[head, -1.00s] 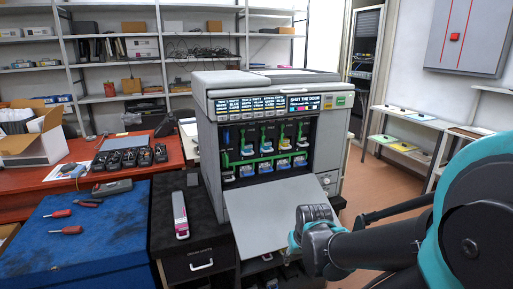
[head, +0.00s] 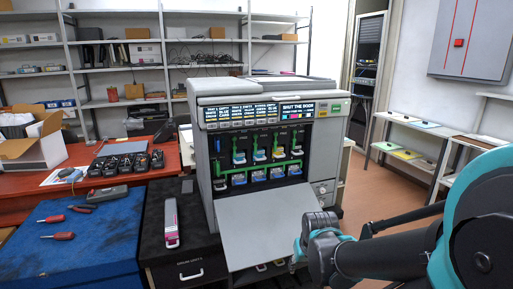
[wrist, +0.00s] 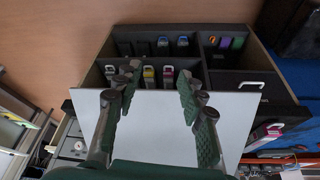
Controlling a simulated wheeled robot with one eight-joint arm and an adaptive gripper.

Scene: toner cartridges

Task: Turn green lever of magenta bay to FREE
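The grey printer (head: 205,150) stands with its front door (head: 265,228) folded down. Inside are two rows of bays with green levers (head: 239,146) and a long green bar. At this size I cannot tell which bay is magenta or how its lever is turned. The display (head: 297,108) reads "SHUT THE DOOR". My gripper (wrist: 157,92) is open and empty in the wrist view, its two fingers wide apart above the white door panel. In the head view the end of my arm is right of the door, apart from the levers.
A magenta-striped cartridge (head: 171,222) lies on the black cabinet (head: 190,248) left of the printer. An open drawer (wrist: 215,75) with several cartridges is below the door. A blue bench (head: 75,255) with tools stands at left. Floor is clear at right, before low shelves (head: 408,155).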

